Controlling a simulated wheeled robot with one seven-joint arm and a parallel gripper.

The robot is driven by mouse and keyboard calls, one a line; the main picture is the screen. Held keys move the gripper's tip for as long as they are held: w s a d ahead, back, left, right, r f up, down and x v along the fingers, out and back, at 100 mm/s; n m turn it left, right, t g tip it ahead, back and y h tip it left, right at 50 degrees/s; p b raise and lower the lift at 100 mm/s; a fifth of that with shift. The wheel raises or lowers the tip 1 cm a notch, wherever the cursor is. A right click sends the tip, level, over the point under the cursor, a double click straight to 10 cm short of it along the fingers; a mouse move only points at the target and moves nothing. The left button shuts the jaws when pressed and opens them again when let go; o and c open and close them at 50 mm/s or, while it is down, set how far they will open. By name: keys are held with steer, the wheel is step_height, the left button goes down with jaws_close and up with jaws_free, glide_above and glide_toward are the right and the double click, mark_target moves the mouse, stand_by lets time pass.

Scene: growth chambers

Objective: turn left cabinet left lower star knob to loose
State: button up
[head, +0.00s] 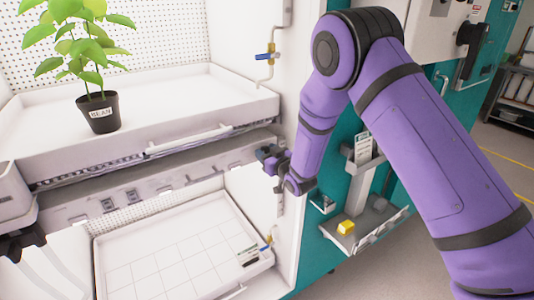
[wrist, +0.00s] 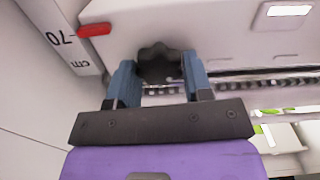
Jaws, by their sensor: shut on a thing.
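A dark, lobed star knob (wrist: 160,60) sits on the pale underside of a shelf or panel, at the top middle of the wrist view. My gripper (wrist: 161,78) has one blue-grey finger on each side of the knob and is shut on it. In the head view my gripper (head: 268,157) reaches to the right end of the upper shelf, near the chamber's right wall. The knob is hidden behind the gripper there. The angle of the knob and how tight it is cannot be told.
The upper tray (head: 200,112) bears a potted bean plant (head: 100,112). A gridded lower tray (head: 165,245) is below. A blue-handled valve (head: 266,57) is on the right wall. In the wrist view, a height scale (wrist: 62,38) and red pointer (wrist: 94,30) are left of the knob.

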steer(key=n, duration=0.4)
steer(key=shift+s+a+n, duration=0.1)
steer(key=shift+n, duration=0.2)
steer(key=n, duration=0.4)
steer(key=shift+f+n, duration=0.15)
steer(key=shift+n, duration=0.15)
steer(key=o, duration=0.9)
steer(key=shift+s, duration=0.1)
steer(key=v, duration=1)
steer(key=shift+s+d, duration=0.25)
